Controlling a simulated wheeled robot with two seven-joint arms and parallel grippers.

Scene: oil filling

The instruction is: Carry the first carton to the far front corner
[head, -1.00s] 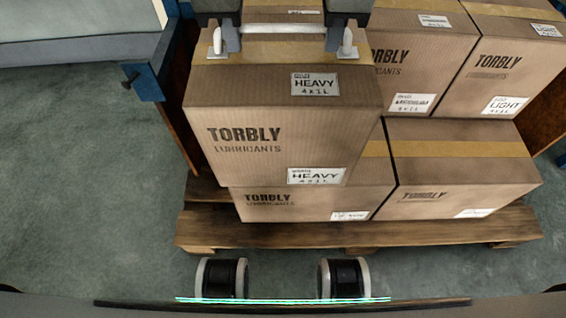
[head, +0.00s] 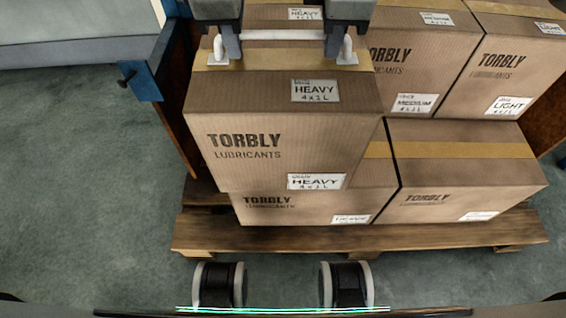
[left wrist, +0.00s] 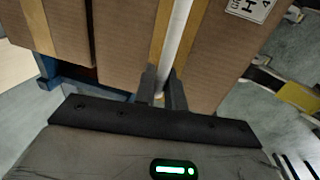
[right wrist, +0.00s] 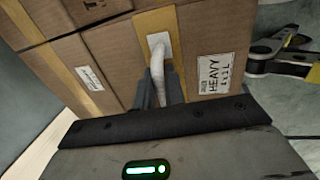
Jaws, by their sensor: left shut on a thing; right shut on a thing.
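The held carton (head: 283,130) is brown, marked TORBLY LUBRICANTS, with HEAVY labels on its top and front. It is upright, at the left front of the stack, above a lower carton; I cannot tell whether they touch. A white bar handle (head: 284,35) spans its taped top. My left gripper (head: 230,50) is shut on the handle's left part, and my right gripper (head: 334,48) on its right part. In the left wrist view the left fingers (left wrist: 162,90) close around the bar; in the right wrist view the right fingers (right wrist: 164,92) close near its end.
Several other cartons share the wooden pallet (head: 360,236): a MEDIUM one (head: 400,65), a LIGHT one (head: 510,75) and lower ones (head: 465,185). A blue post (head: 143,82) stands close at the left. Open floor (head: 80,190) lies left of the pallet.

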